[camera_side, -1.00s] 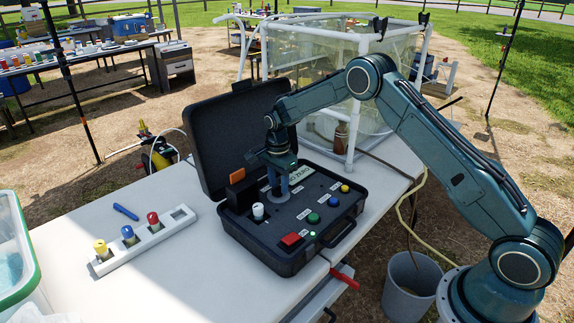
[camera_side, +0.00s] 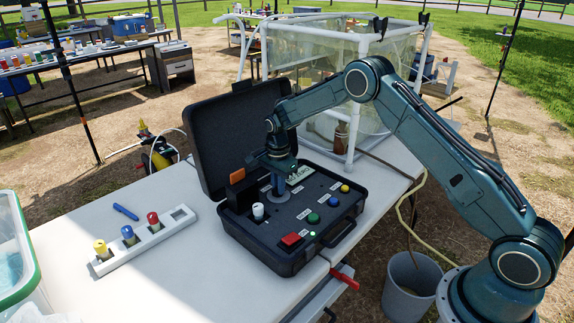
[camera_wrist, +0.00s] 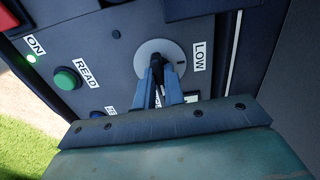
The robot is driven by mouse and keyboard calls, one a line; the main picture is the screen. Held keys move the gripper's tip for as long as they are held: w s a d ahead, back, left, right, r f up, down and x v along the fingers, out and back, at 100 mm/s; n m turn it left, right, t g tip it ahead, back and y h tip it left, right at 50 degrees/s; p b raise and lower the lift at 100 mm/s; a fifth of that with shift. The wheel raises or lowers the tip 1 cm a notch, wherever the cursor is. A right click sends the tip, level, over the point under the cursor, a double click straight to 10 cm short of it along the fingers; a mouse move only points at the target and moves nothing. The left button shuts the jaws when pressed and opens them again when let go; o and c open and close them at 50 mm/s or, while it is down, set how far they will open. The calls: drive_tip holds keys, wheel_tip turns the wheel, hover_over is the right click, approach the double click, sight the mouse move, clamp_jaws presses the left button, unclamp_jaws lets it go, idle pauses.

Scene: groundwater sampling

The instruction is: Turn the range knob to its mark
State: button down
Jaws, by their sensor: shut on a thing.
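The range knob (camera_wrist: 157,72) is a dark grip on a round pale grey dial (camera_wrist: 145,56) in the instrument case's panel. A small dark mark shows near the dial's right side, towards a white LOW label (camera_wrist: 199,57). My gripper (camera_wrist: 158,77) points down at the panel, its two blue fingers shut on the knob from both sides. In the side view my gripper (camera_side: 279,186) is at the dial near the back of the panel. The fingers hide much of the knob, and I cannot tell exactly where it points.
The open black case (camera_side: 262,250) has its lid (camera_side: 235,125) raised behind my gripper. The panel also holds a white knob (camera_side: 258,211), a red switch (camera_side: 291,239), and green (camera_side: 313,218) and yellow (camera_side: 345,188) buttons. A rack with coloured caps (camera_side: 152,238) stands left on the table.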

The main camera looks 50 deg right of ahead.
drive_tip(key=n, duration=0.8)
drive_tip(key=shift+n, duration=0.4)
drive_tip(key=n, duration=0.9)
drive_tip(key=c, duration=1.4)
unclamp_jaws()
